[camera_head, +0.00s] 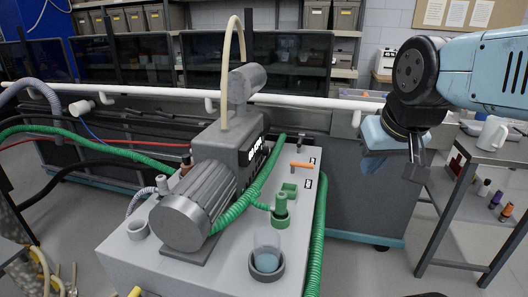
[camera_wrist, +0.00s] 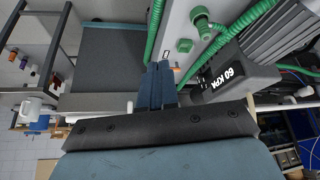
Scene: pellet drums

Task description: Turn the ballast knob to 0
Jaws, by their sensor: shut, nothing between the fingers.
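The grey pump (camera_head: 237,148) with its ribbed motor (camera_head: 192,205) stands on a pale bench top. Its dark housing (camera_wrist: 240,75) in the wrist view bears a white label that seems to read "60 KPA". A small dark round part (camera_wrist: 197,92) sits at the end of that housing beside my fingers; I cannot tell whether it is the ballast knob, and no knob scale is legible. My gripper (camera_head: 416,160) is shut and empty, right of the pump and apart from it in the head view. Its two fingers (camera_wrist: 160,72) lie together in the wrist view.
Green hoses (camera_head: 262,180) run beside the pump. An orange lever (camera_head: 301,165), a green fitting (camera_head: 281,210) and a clear vessel (camera_head: 267,247) stand on the bench top. A side table (camera_head: 484,155) with a white jug (camera_head: 492,133) stands at right.

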